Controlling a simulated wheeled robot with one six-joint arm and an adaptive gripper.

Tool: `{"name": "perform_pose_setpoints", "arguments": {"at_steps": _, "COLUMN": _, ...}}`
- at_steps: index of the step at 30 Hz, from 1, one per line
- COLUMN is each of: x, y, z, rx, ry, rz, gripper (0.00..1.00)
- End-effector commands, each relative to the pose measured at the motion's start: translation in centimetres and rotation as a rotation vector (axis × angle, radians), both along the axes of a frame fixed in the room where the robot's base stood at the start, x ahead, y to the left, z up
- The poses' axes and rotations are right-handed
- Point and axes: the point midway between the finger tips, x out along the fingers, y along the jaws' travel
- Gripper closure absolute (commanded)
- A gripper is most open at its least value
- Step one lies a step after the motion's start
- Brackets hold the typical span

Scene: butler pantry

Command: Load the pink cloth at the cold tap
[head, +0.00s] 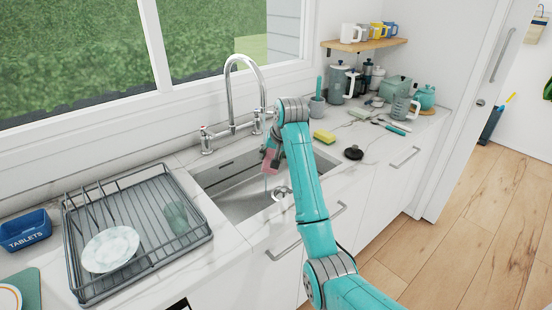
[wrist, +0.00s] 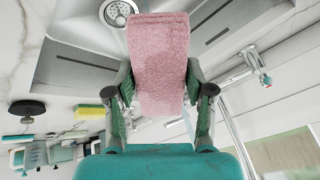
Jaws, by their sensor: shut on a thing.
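The pink cloth (head: 269,161) is held between the fingers of my gripper (head: 272,152), above the sink basin (head: 232,195). In the wrist view the cloth (wrist: 158,50) stands out flat between the two fingers of my gripper (wrist: 158,88). The chrome tap (head: 230,92) arches over the sink. Its left handle (head: 205,138) shows a red mark; my arm partly hides the right side of its base. A thin pale streak shows below the cloth, perhaps water; I cannot tell. The drain (wrist: 116,12) shows in the wrist view.
A wire dish rack (head: 135,232) with a white plate (head: 110,248) stands left of the sink. A yellow sponge (head: 324,136) and a black stopper (head: 353,152) lie on the counter to the right. A French press, teapots and mugs stand at the back right.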

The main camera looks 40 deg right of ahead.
Motion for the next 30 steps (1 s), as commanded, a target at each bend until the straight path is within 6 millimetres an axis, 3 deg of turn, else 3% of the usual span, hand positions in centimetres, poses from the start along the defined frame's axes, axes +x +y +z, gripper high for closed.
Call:
{"name": "perform_pose_setpoints", "arguments": {"at_steps": 21, "x": 5.8, "y": -1.1, "z": -1.2, "rx": 0.000, "ry": 0.000, "rz": 0.000, "gripper": 0.75}}
{"name": "perform_pose_setpoints", "arguments": {"at_steps": 30, "x": 7.1, "y": -1.3, "z": -1.4, "rx": -0.001, "ry": -0.001, "rz": 0.000, "gripper": 0.75}}
